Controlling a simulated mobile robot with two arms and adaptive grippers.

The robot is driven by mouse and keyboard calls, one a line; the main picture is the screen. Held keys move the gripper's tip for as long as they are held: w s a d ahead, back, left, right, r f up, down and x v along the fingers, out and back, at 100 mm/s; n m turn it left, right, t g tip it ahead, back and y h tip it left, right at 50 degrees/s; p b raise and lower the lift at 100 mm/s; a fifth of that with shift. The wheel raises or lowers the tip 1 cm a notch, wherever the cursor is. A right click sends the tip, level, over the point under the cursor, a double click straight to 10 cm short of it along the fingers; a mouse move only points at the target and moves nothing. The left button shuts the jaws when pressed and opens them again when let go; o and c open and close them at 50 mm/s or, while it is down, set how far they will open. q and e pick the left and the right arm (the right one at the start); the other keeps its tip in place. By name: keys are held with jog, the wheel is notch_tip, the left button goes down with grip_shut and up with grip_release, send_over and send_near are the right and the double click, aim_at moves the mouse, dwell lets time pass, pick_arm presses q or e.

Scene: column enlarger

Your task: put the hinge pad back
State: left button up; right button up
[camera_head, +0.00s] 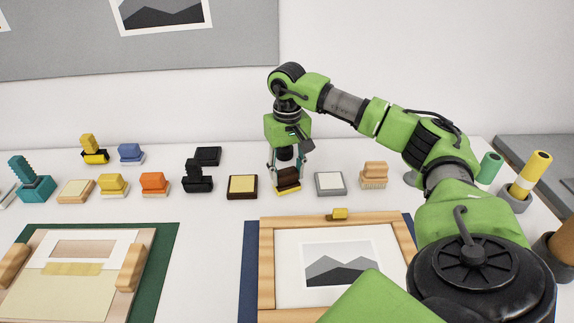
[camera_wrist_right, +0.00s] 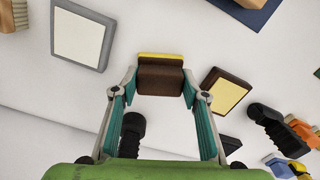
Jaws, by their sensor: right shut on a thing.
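My right gripper (camera_head: 287,172) is shut on a dark brown block with a yellow base (camera_head: 288,187), probably the hinge pad. In the right wrist view the block (camera_wrist_right: 160,76) sits between the two fingertips, yellow side facing away from the palm. It is at or just above the white table, between a dark-framed cream pad (camera_head: 242,186) and a grey-framed pale pad (camera_head: 330,184); I cannot tell whether it touches the table. My left gripper is not in view.
A row of small tools, including an orange block (camera_head: 155,183) and a black stamp-like tool (camera_head: 197,177), runs left. A tan brush (camera_head: 374,175) stands right. In front lie a wooden frame (camera_head: 266,270) with a mountain picture and a green mat (camera_head: 165,245).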

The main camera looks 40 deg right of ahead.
jog(key=o, duration=1.5)
jog(key=shift+r, duration=0.1)
jog(key=shift+r+p, duration=3.1)
jog(key=shift+r, duration=0.8)
notch_tip(320, 180, up, 12)
